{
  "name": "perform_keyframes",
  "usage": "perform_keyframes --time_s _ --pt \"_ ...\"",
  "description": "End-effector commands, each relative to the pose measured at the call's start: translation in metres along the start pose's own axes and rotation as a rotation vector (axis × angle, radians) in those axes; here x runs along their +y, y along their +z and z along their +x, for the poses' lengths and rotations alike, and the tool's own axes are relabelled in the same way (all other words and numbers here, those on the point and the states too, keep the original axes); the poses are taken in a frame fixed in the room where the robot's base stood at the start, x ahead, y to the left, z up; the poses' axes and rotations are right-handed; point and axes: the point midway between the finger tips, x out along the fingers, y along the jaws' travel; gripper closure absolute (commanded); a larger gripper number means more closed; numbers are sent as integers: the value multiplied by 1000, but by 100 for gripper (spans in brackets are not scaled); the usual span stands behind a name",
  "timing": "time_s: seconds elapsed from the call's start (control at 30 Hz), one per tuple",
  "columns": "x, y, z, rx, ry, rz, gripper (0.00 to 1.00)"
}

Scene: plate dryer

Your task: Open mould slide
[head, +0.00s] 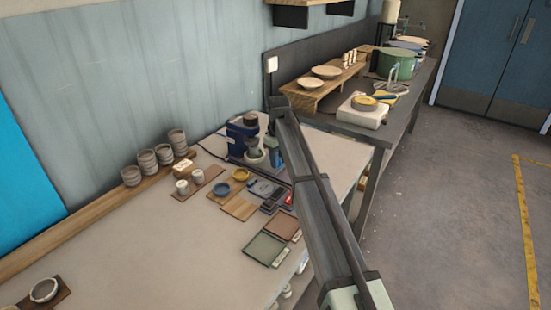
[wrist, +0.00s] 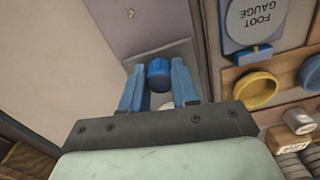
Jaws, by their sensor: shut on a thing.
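A blue machine (head: 240,138) with a dark round top stands at the back of the pale worktop, close to the wall. My arm crosses the head view to its right side, and my gripper (head: 272,156) is partly hidden beside it. In the wrist view my gripper (wrist: 158,68) has its two blue fingers on either side of a short blue cylindrical knob (wrist: 158,75), shut on it. A grey plate (wrist: 182,52) lies behind the knob. I cannot tell from these views how the knob joins the mould slide or how far the slide is out.
A foot gauge (wrist: 256,18), a yellow dish (wrist: 257,89) and a blue dish (head: 221,189) lie close by. Green (head: 265,248) and brown tiles lie near the worktop's front edge. Stacked grey cups (head: 147,162) line the wall. The left worktop is mostly clear.

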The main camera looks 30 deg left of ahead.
Motion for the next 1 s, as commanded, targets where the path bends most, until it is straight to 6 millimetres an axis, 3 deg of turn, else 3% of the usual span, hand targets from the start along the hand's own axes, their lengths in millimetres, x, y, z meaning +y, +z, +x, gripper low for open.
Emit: perform_keyframes --time_s 0.2,0.4,0.53,0.83,0.87,1.0 --pt "8 66 0 0 0 4 100" --pt "16 108 0 -1 0 2 100" --pt "18 117 0 -1 0 1 100" --pt "19 117 -1 -1 0 0 100" --pt "19 117 -1 -1 0 0 69" --pt "19 117 0 -1 0 0 55"
